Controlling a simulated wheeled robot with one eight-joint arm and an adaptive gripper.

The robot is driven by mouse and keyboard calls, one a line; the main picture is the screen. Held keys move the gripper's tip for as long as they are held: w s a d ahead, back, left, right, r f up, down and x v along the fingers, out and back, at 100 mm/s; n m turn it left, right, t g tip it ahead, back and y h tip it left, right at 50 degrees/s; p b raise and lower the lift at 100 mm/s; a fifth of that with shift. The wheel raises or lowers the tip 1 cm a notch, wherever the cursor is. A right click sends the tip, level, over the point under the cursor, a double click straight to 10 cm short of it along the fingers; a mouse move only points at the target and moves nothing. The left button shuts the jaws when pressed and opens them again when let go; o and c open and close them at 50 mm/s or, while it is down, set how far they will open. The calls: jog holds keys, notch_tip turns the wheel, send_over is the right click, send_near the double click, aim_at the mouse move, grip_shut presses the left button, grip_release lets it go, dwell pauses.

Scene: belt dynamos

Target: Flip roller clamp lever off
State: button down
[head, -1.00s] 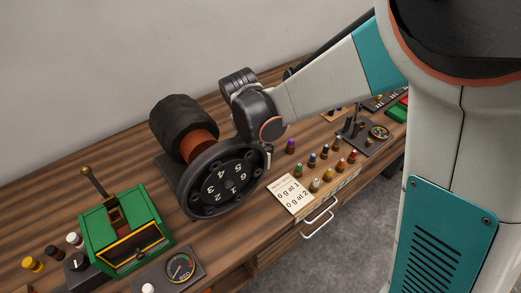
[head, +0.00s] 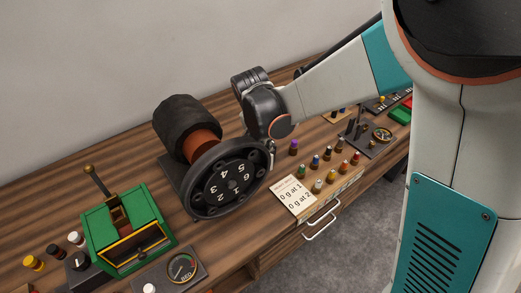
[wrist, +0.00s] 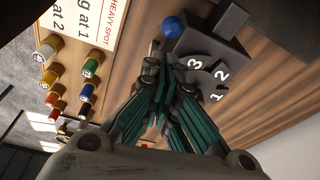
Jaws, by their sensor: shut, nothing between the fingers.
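I cannot tell for certain which part is the roller clamp lever. In the wrist view a blue ball knob (wrist: 172,27) sits beside a dark block (wrist: 212,50) with a dial numbered 1, 2, 3. My gripper (wrist: 165,62) is shut and empty, its teal fingers pointing toward the block just below the knob; whether they touch is unclear. In the head view my gripper's fingers are mostly hidden by the wrist and the large numbered black wheel (head: 222,181). A brass-knobbed lever (head: 97,180) stands tilted on the green box (head: 107,230), far left of my arm.
A black drum (head: 186,122) stands behind the wheel. A white card (head: 293,196) and several coloured vials (head: 318,187) stand right of it, near the drawer handle (head: 321,222). A gauge (head: 182,268) lies at the front left. Bare wood shows between wheel and green box.

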jog(key=p+v, duration=0.3)
jog(key=v, duration=0.6)
jog(key=shift+a+r, duration=0.2)
jog(key=shift+a, duration=0.15)
